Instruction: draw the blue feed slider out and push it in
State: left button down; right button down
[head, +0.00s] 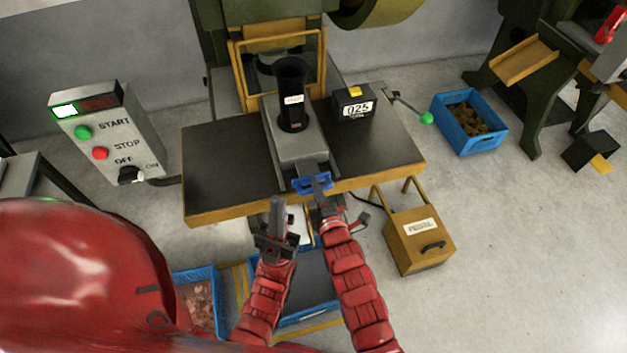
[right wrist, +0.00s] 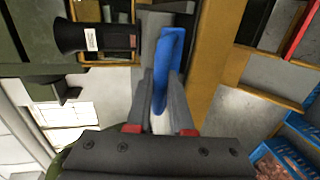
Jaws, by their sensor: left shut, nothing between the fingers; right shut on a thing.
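The blue feed slider handle (head: 313,183) is at the front end of the grey feed block (head: 300,150) on the dark press table. My right gripper (head: 322,188) is shut on the blue handle, which shows between its fingers in the right wrist view (right wrist: 168,60). The fingers partly hide the handle in the head view. A black feed tube (head: 291,95) stands upright on the grey block. My left gripper (head: 277,212) is shut and empty, in front of the table edge, left of the handle and apart from it.
A control box (head: 110,130) with start and stop buttons stands left of the table (head: 220,170). A counter reading 025 (head: 353,106) sits on the table's right. A green-knobbed lever (head: 426,118) sticks out beyond it. Blue crates (head: 200,290) and a yellow box (head: 420,240) are low in front.

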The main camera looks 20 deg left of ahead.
jog(key=s+d, duration=0.2)
jog(key=s, duration=0.1)
jog(key=s+d, duration=0.1)
jog(key=shift+s+f, duration=0.2)
jog(key=shift+s, duration=0.15)
jog(key=c, duration=0.8)
grip_release()
jog(key=shift+d+r, duration=0.1)
jog(key=shift+s, duration=0.1)
